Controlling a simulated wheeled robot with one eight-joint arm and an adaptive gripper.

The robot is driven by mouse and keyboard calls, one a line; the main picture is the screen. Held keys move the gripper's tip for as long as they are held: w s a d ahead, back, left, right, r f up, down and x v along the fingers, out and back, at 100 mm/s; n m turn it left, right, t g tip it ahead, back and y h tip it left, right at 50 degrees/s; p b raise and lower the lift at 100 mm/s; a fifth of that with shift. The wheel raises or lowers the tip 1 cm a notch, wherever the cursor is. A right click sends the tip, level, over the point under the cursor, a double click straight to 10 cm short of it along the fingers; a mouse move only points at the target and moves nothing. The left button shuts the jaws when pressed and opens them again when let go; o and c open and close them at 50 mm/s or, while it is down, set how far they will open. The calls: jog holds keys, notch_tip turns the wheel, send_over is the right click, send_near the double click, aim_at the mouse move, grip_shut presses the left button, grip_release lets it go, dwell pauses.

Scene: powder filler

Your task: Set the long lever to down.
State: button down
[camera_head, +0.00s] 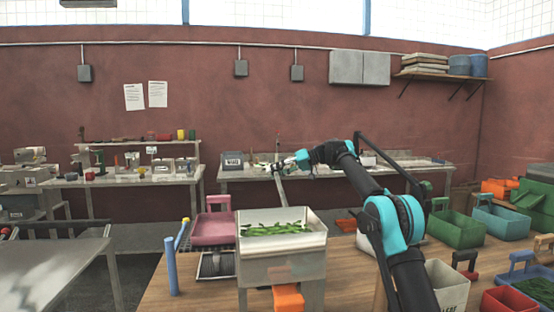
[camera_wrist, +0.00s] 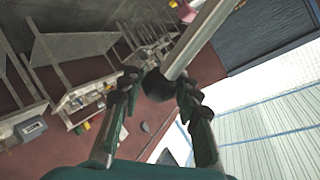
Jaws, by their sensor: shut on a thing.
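The powder filler (camera_head: 283,268) stands on the wooden table in the head view, a grey-white box with an open hopper of green material on top. The long lever is a plain grey bar (camera_head: 281,190) rising steeply from behind the hopper, tilted slightly left at its top. My gripper (camera_head: 277,168) is at the lever's upper end, shut on it. In the wrist view the bar (camera_wrist: 205,35) runs from the top edge to between my fingertips (camera_wrist: 157,86). The lever's lower end is hidden behind the hopper.
A blue post (camera_head: 171,266) with a yellow bar stands left of the filler. A pink bin (camera_head: 211,227) is behind it. A white bin (camera_head: 447,283) and green, blue and red bins are at the right. My arm passes over the table just right of the filler.

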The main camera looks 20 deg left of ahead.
notch_tip(320, 180, down, 8)
jog(key=w, duration=0.1)
jog(key=shift+w+a+m+g, duration=0.3)
jog(key=shift+a+m+g, duration=0.05)
jog(key=shift+m+g, duration=0.05)
jog(key=shift+r, duration=0.1)
jog(key=c, duration=1.1)
grip_release()
jog(key=shift+o, duration=0.2)
jog(key=v, duration=1.2)
jog(key=shift+r, duration=0.25)
